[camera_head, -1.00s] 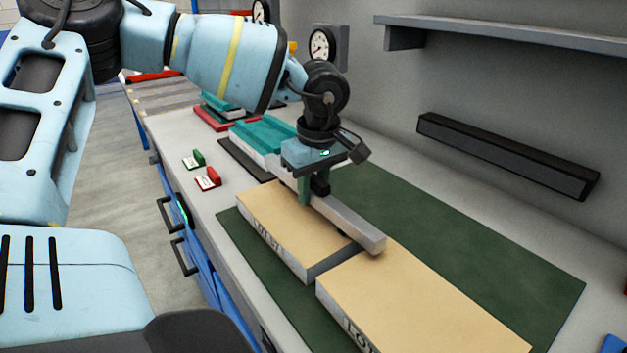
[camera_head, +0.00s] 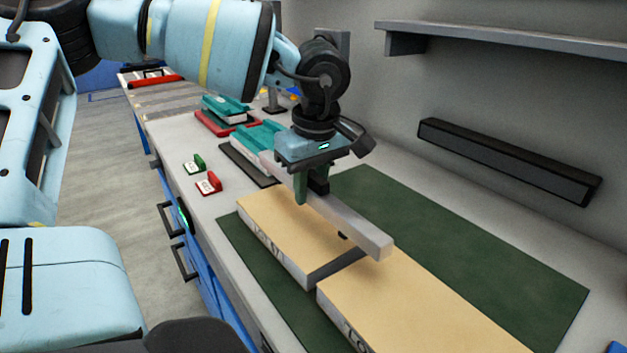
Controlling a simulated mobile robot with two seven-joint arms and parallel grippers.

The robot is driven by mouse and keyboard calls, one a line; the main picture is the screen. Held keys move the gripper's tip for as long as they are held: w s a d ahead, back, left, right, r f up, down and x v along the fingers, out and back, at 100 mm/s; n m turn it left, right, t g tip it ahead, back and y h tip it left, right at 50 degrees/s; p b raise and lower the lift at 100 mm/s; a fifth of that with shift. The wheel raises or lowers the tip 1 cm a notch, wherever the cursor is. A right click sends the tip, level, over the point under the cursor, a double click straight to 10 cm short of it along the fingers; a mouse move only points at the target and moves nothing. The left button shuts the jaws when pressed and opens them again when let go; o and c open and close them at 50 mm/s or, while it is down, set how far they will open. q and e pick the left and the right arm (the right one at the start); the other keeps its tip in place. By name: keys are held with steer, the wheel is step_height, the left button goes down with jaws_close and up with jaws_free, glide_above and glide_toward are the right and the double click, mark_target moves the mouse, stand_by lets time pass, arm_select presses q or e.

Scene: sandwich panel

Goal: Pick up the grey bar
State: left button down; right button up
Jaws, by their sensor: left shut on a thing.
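The grey bar (camera_head: 348,219) is long and square-edged, and it lies at a slant across the view. My left gripper (camera_head: 310,189) points down and is shut on the grey bar, with a green finger on its near side and a dark finger behind. The bar's near end hangs over the gap between two tan-topped panels, the farther one (camera_head: 272,222) and the nearer one (camera_head: 415,305). The bar appears slightly above the panels. Its far end is partly hidden behind the gripper. My right gripper is not in view.
A green mat (camera_head: 480,260) lies under the panels, with free room to their right. Teal-topped pieces (camera_head: 257,137) and small red (camera_head: 209,184) and green (camera_head: 195,163) tagged items sit farther back. A dark bar (camera_head: 505,160) is on the wall below a shelf (camera_head: 500,34).

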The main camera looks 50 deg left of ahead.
arm_select(q)
steer(key=s+d+r, duration=0.1)
steer(key=s+d, duration=0.7)
steer(key=s, duration=0.1)
steer(key=shift+r+b, duration=0.15)
steer(key=shift+b, duration=0.2)
steer(key=shift+s, duration=0.1)
